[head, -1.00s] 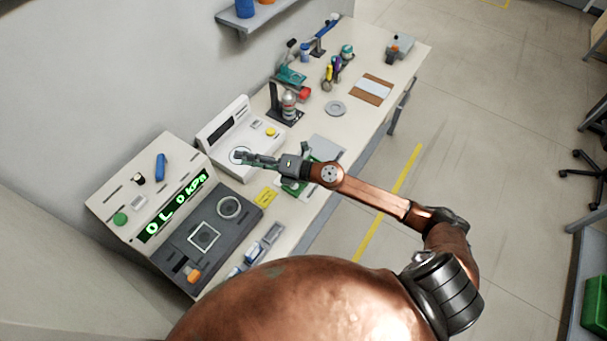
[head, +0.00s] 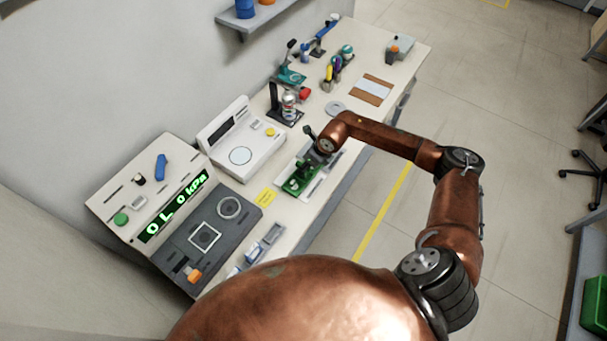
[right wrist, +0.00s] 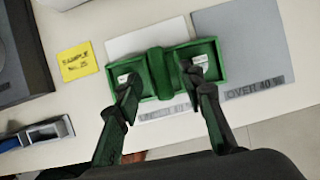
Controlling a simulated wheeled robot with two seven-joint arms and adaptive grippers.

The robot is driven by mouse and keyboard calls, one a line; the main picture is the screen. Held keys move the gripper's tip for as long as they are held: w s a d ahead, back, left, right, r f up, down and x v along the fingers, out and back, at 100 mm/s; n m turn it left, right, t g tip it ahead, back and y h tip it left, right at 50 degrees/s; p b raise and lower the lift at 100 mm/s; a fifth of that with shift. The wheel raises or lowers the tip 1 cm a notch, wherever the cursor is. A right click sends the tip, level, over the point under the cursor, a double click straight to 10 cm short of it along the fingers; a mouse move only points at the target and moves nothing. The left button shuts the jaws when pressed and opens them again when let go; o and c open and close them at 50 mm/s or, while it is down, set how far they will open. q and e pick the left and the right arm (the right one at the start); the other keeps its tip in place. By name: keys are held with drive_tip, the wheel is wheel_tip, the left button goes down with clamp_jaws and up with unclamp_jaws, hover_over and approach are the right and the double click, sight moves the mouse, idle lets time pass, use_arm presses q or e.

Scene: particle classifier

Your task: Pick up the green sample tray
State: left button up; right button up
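The green sample tray (head: 297,185) lies on the bench in front of the white instrument. In the right wrist view the green sample tray (right wrist: 207,52) shows two shallow compartments, each with a small white label, and a raised green block in the middle. My right gripper (head: 312,155) is over the tray and points down at it. In the right wrist view its fingers (right wrist: 160,77) are spread, one on each side of the middle block. I see no clear contact with the block. My left gripper is out of view.
A white panel and a grey "OVER" panel (right wrist: 240,45) lie under and beside the tray. A yellow label (head: 266,197) is left of it. The white instrument (head: 240,140) and dark-topped console (head: 205,235) stand nearby. Small tools and a brown-edged board (head: 371,89) lie farther along the bench.

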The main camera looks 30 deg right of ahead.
drive_tip(key=shift+x, duration=1.95)
drive_tip(key=shift+d, duration=0.1)
drive_tip(key=shift+c, duration=0.4)
clamp_jaws()
